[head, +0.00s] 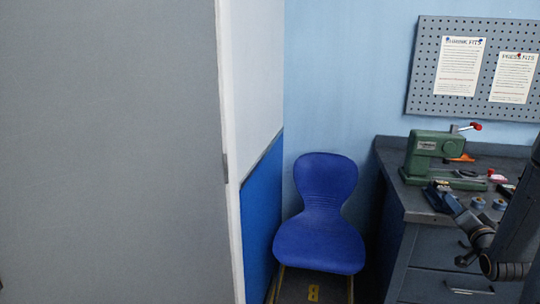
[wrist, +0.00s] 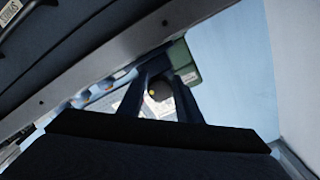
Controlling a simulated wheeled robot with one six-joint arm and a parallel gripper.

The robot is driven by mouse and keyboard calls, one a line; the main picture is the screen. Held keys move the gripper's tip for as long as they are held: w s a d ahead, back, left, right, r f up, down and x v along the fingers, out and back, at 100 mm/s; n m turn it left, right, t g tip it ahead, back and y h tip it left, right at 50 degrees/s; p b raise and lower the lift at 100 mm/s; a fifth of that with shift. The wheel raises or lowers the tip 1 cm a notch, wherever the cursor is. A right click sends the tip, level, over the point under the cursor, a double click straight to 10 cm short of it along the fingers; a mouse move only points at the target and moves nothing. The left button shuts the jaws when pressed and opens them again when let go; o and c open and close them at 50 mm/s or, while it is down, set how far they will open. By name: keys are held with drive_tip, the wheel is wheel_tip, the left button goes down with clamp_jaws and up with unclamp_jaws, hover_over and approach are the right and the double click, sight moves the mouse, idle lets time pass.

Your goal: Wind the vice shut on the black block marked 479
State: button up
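I cannot make out the black block marked 479 in either view. My gripper (wrist: 164,85) shows in the wrist view as two dark fingers standing apart. A dark round part with a yellow spot shows between or behind them; I cannot tell whether they touch it.
A green press (head: 432,150) with a red-knobbed handle stands on the grey bench (head: 425,207), among small tools. A pegboard (head: 425,70) with two notices hangs above. A blue chair (head: 320,215) stands left of the bench. A grey panel (head: 110,150) fills the left.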

drive_tip(key=shift+o, duration=0.8)
drive_tip(key=p+v, duration=0.2)
drive_tip(key=v, duration=0.5)
